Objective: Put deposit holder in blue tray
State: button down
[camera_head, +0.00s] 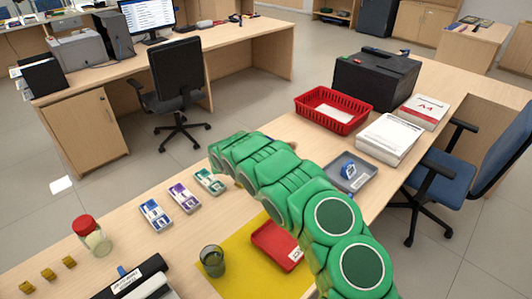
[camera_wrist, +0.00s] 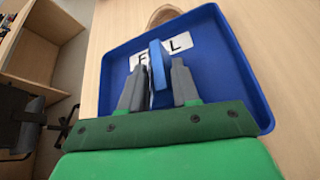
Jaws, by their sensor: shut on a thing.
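My gripper (camera_wrist: 158,75) is shut on a thin blue object, which I take for the deposit holder (camera_wrist: 157,62); only its narrow edge shows between the grey fingers. The held piece is over the blue tray (camera_wrist: 255,75). Whether it touches the tray floor, I cannot tell. A white label (camera_wrist: 180,43) lies in the tray, its middle letters hidden by the holder. In the head view my green arm reaches across the counter and hides the gripper, the holder and the tray.
A grey tray (camera_head: 372,183) holds a small blue-and-white item. A red basket (camera_head: 333,126), black machine (camera_head: 376,78) and paper stack (camera_head: 388,140) stand behind. Blue, purple and green-marked holders (camera_head: 184,197) line the counter left of my arm. A red tray (camera_head: 270,243) and jar (camera_head: 94,240) stand nearer.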

jog(key=c, duration=0.8)
grip_release()
jog(key=shift+r, duration=0.1)
jog(key=shift+s+a+r, duration=0.15)
jog(key=shift+s+a, duration=0.1)
jog(key=shift+a, duration=0.05)
jog(key=v, duration=1.1)
